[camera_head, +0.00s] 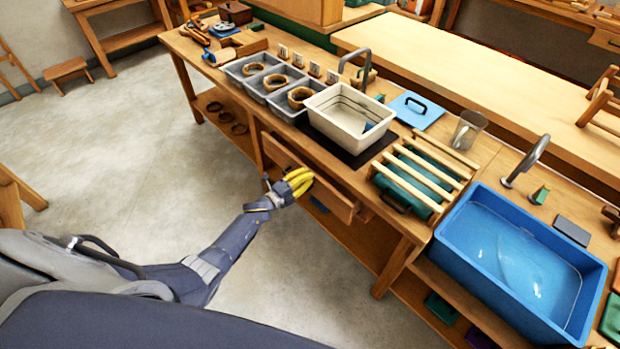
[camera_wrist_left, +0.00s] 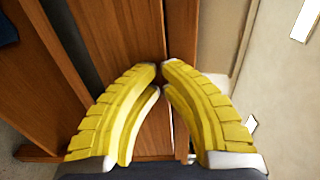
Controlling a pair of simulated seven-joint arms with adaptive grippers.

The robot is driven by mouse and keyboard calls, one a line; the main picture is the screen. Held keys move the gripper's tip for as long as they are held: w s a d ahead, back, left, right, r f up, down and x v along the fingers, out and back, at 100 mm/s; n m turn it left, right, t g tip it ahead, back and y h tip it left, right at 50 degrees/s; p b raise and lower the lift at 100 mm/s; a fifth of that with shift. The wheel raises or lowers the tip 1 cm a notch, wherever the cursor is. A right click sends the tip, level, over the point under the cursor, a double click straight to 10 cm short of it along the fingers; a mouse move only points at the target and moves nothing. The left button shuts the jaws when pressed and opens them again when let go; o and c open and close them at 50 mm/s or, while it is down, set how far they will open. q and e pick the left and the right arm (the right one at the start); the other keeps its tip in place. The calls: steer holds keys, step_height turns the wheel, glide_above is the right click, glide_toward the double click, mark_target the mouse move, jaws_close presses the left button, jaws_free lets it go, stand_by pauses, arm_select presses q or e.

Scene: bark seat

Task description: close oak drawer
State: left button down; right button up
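The oak drawer (camera_head: 338,202) is under the bench top in the head view and stands pulled out, with its front away from the bench. My left gripper (camera_head: 300,182) is at the drawer's outer face, near the middle of it, and hides part of it. In the left wrist view the yellow fingers (camera_wrist_left: 160,64) curve in and their tips meet or nearly meet, with nothing seen between them. Brown wood lies close ahead of the tips; I cannot tell whether they touch it. My right gripper is not in view.
On the bench above are a white basin (camera_head: 345,122), grey bins (camera_head: 240,70) and a slatted rack (camera_head: 405,180). A blue sink tub (camera_head: 470,262) is at the right. A lower shelf (camera_head: 370,245) runs beneath. The floor (camera_head: 140,150) left of the bench is clear.

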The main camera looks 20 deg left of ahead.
arm_select(q)
steer(key=shift+s, duration=0.1)
steer(key=s+d+v, duration=0.1)
steer(key=d+v, duration=0.1)
steer(key=v, duration=1.2)
steer(key=x, duration=1.3)
steer(key=shift+w+d+r, duration=0.1)
steer(key=shift+w+d, duration=0.1)
steer(key=shift+w, duration=0.05)
